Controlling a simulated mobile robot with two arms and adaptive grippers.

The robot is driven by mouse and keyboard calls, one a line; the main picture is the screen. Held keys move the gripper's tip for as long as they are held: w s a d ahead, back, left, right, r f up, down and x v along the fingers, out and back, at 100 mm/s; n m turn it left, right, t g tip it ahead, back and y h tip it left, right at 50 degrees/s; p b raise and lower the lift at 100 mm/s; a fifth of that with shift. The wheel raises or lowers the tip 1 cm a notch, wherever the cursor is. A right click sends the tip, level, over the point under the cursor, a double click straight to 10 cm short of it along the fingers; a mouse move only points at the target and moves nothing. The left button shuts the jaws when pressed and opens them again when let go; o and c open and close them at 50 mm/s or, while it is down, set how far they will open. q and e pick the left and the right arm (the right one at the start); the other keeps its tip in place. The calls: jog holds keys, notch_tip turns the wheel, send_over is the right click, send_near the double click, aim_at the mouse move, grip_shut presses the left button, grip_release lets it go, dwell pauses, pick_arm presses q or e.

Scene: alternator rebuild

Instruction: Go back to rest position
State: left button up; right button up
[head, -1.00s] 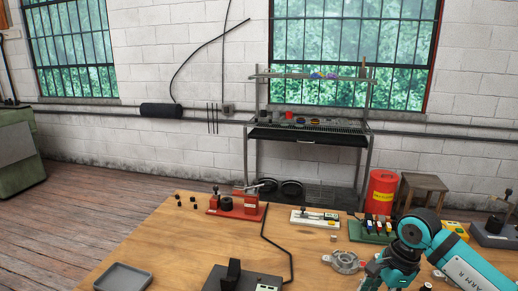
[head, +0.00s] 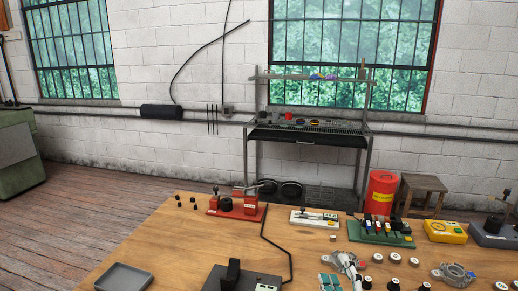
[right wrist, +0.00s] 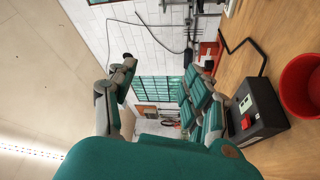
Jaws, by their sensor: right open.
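My right gripper (head: 336,277) shows at the bottom edge of the head view, beside and partly over a grey metal housing (head: 348,262) on the wooden table. In the right wrist view its two teal and grey fingers (right wrist: 160,85) stand well apart with nothing between them. The rest of the right arm is out of the head view. My left gripper is in neither view.
A red fixture (head: 237,207), a grey tray (head: 123,278) and a dark box (head: 240,279) stand on the table (head: 165,245). A green rack (head: 380,235), yellow meter (head: 445,232) and another housing (head: 453,273) lie right. A red bin (right wrist: 301,88) shows in the wrist view.

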jog(key=s+d+f+m+g+h, duration=0.45)
jog(key=s+f+m+g, duration=0.45)
jog(key=f, duration=0.6)
jog(key=s+f+m+g+y, duration=0.1)
jog(key=s+f+m+g, duration=0.2)
jog(key=s, duration=0.5)
jog(key=s+f+m+g+y, duration=0.1)
jog(key=s+f+g, duration=0.35)
jog(key=s, duration=0.45)
notch_tip(320, 180, down, 29)
jog(key=s, duration=0.3)
jog(key=s+d+f+g, duration=0.1)
jog(key=s+d+f, duration=0.1)
jog(key=s+f, duration=1.1)
jog(key=shift+s+f+g, duration=0.35)
jog(key=shift+s, duration=0.2)
